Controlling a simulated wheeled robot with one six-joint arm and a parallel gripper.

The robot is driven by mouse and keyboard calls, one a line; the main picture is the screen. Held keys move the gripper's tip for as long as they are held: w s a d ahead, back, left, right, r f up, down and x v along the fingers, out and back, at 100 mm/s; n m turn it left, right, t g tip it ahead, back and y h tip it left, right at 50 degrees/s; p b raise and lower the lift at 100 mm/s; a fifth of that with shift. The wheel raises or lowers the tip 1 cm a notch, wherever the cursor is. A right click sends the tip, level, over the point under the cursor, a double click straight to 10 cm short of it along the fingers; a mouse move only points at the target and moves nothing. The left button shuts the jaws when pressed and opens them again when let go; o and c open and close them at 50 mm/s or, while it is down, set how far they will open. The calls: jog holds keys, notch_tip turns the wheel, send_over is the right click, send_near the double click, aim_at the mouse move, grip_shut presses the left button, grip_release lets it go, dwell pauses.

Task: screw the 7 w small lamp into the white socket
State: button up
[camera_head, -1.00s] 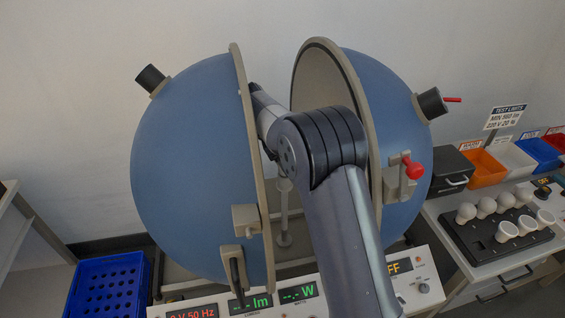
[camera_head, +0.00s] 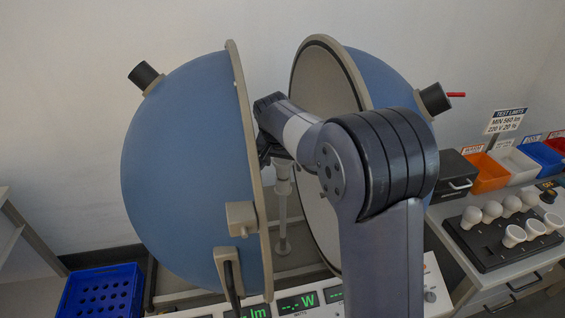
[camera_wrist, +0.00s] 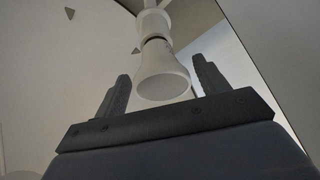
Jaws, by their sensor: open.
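In the wrist view a white lamp (camera_wrist: 163,78) with a flared body and a round, flat face sits end-on against the white socket (camera_wrist: 152,27). A thin dark line shows where they meet; I cannot tell how far the lamp is in. My gripper (camera_wrist: 162,85) is open, with one finger on each side of the lamp and gaps visible on both sides. In the head view my gripper (camera_head: 264,150) is between the two sphere halves, above the pale post (camera_head: 283,212). My arm hides part of it, and no lamp marking is readable.
The blue left half (camera_head: 185,170) and right half (camera_head: 395,85) of the sphere stand close on both sides of my arm. A black lamp tray (camera_head: 487,252) with several white lamps is at right, near coloured bins (camera_head: 488,175). A blue crate (camera_head: 102,292) is at lower left.

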jog(key=n+y, duration=0.1)
jog(key=n, duration=0.2)
jog(key=shift+s+d+r+p, duration=0.1)
jog(key=shift+p, duration=0.2)
jog(key=shift+n+y+p, duration=0.3)
jog(key=shift+n+y, duration=0.6)
jog(key=shift+n, duration=1.2)
jog(key=shift+c, duration=0.3)
